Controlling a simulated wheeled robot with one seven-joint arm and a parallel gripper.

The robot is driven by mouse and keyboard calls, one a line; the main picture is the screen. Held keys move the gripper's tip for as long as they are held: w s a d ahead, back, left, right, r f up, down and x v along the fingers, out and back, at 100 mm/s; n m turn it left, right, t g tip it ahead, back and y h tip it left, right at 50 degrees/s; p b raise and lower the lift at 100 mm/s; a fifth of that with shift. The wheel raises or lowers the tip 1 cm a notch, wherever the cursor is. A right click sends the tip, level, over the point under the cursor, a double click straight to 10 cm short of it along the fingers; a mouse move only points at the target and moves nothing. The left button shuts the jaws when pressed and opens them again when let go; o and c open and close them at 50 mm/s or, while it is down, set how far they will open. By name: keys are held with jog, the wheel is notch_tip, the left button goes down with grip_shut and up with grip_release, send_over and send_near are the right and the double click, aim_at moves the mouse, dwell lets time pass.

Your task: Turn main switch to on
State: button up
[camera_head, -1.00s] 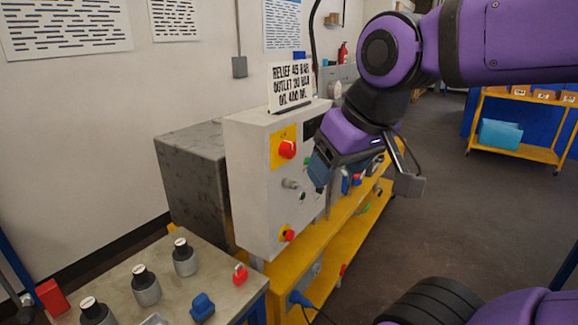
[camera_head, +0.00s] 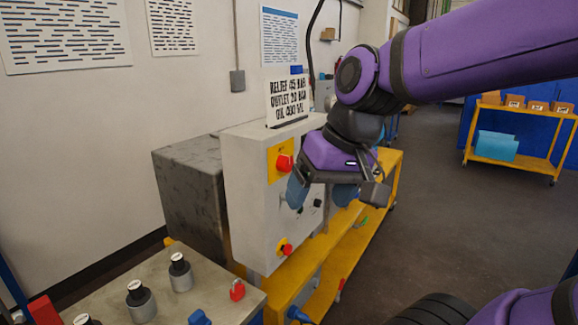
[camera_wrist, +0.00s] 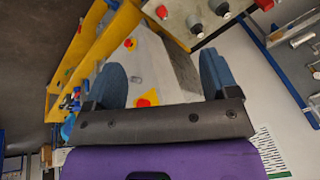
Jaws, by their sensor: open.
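A grey control box (camera_head: 250,200) stands on a yellow bench. The red rotary handle on a yellow square plate, which looks like the main switch (camera_head: 284,162), is high on its front face; it also shows in the wrist view (camera_wrist: 147,98). A red button on a yellow round (camera_head: 285,248) is lower on that face. My gripper (camera_head: 320,195) is open and empty in front of the box, to the right of and below the red handle, apart from it. Its blue fingers (camera_wrist: 163,78) spread on either side of the box face in the wrist view.
A lettered sign (camera_head: 286,101) stands on the box. A dark grey block (camera_head: 188,195) is behind it at left. The floor at right is clear up to a yellow cart (camera_head: 515,158).

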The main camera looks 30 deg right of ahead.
jog(key=w+a+f+m+g+y, duration=0.1)
jog(key=w+a+f+m+y, duration=0.15)
jog(key=w+m+y, duration=0.3)
jog(key=m+t, duration=1.4)
jog(key=m, duration=0.4)
send_near(290, 165)
jog(key=shift+h, duration=0.45)
jog(key=x, duration=1)
jog(key=shift+a+r, duration=0.25)
jog(key=shift+a, duration=0.15)
jog(key=c, duration=0.9)
